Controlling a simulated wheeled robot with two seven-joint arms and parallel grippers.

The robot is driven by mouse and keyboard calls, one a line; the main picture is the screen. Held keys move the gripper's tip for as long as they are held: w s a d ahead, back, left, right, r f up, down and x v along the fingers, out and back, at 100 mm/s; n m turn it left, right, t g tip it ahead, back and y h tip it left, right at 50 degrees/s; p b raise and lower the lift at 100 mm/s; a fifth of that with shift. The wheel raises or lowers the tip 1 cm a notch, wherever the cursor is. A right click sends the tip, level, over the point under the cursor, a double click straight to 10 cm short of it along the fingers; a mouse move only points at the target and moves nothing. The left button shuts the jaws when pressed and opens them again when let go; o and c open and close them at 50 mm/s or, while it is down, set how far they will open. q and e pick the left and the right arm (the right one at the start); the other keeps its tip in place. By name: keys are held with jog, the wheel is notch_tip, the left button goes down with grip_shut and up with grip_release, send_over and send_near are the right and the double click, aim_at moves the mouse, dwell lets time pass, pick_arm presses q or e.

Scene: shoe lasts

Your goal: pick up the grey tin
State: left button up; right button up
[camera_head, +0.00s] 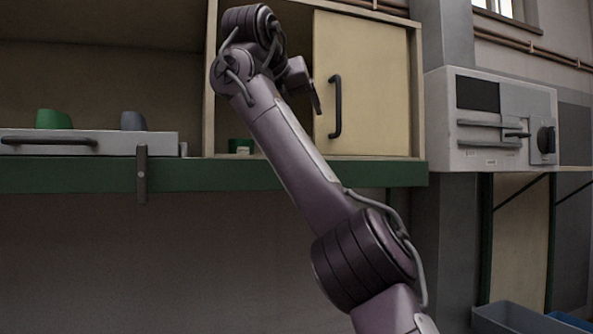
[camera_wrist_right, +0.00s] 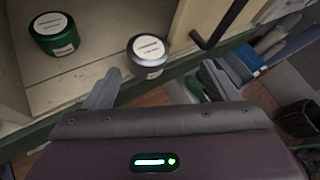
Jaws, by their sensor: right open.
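The grey tin (camera_wrist_right: 148,62) has a white label on its lid and stands upright near the shelf's front edge in the right wrist view. My right gripper (camera_wrist_right: 160,75) is open. In the head view my right gripper (camera_head: 316,95) is high, in front of the cabinet door, and I cannot make out the grey tin there. My left gripper is not in view.
A green tin (camera_wrist_right: 54,36) stands left of the grey one; it also shows in the head view (camera_head: 241,146). A sliding door (camera_head: 375,90) with a dark handle (camera_head: 335,106) is close by. A drawer (camera_head: 90,143) holds green and grey objects. A grey machine (camera_head: 490,120) hangs right.

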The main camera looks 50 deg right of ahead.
jog(key=w+d+f+m+p, duration=0.1)
jog(key=w+d+f+p, duration=0.1)
jog(key=w+d+f+m+p, duration=0.2)
jog(key=shift+d+h, duration=0.2)
jog(key=shift+h, duration=0.1)
jog(key=shift+d+f, duration=0.2)
jog(key=shift+d, duration=0.1)
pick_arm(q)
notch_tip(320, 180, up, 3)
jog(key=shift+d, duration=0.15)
pick_arm(e)
jog(key=shift+a+t, duration=0.1)
jog(key=shift+t, duration=0.2)
jog(key=shift+c, duration=0.2)
jog(key=shift+c, duration=1.3)
jog(key=c, duration=0.8)
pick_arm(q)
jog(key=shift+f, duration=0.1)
